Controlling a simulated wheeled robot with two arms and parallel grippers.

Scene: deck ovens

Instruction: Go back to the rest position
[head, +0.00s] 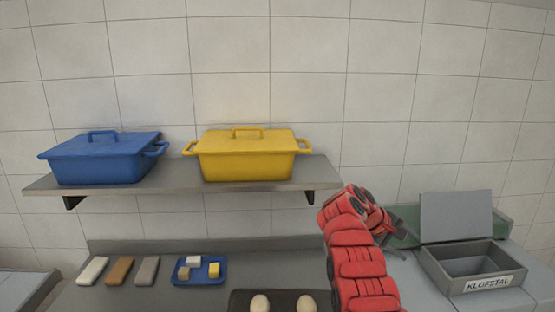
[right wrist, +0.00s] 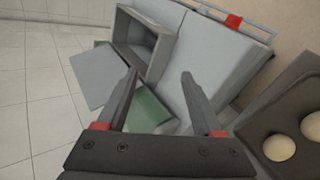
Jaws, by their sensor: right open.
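My right arm rises from the bottom of the head view, and its gripper (head: 398,238) points to the right, in front of the green board (head: 408,212). In the right wrist view the right gripper (right wrist: 160,76) has its two fingers apart with nothing between them. Beyond the fingers lie the green board (right wrist: 149,108) and the grey open box (right wrist: 147,44). My left gripper is in neither view.
A grey box labelled KLOFSTAL (head: 488,283) stands at right. A shelf (head: 180,187) holds a blue lidded pot (head: 104,160) and a yellow one (head: 247,158). Below are several bars, a blue tray (head: 183,281) with small blocks, and a dark tray (head: 236,300) with pale round pieces.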

